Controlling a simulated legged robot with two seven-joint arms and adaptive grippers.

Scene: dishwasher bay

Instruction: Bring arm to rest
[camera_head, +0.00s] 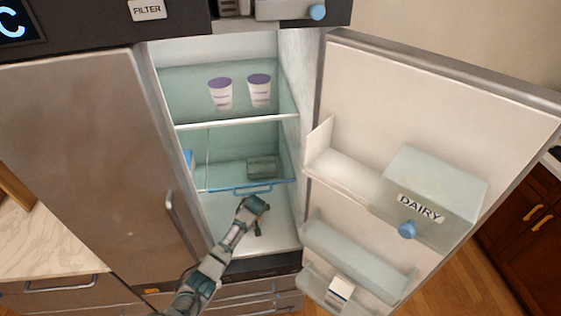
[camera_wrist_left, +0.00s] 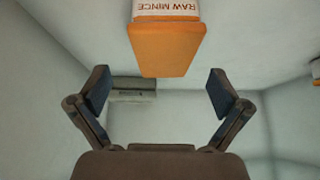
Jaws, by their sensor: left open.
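My left arm comes up from the bottom of the head view and reaches into the lower part of the open fridge. My left gripper (camera_head: 255,212) is over the pale fridge floor (camera_head: 282,238), below the blue drawer handle (camera_head: 252,190). In the left wrist view my left gripper (camera_wrist_left: 160,92) is open, with nothing between its fingers. An orange pack labelled RAW MINCE (camera_wrist_left: 168,48) lies beyond the fingertips, apart from them. I cannot make this pack out in the head view. My right gripper is not in view.
The open fridge door (camera_head: 425,95) stands to the right, with a DAIRY bin (camera_head: 430,185) and a lower door shelf (camera_head: 355,255). Two purple-lidded tubs (camera_head: 220,95) stand on the upper shelf (camera_head: 235,121). A closed steel door (camera_head: 90,150) is at left.

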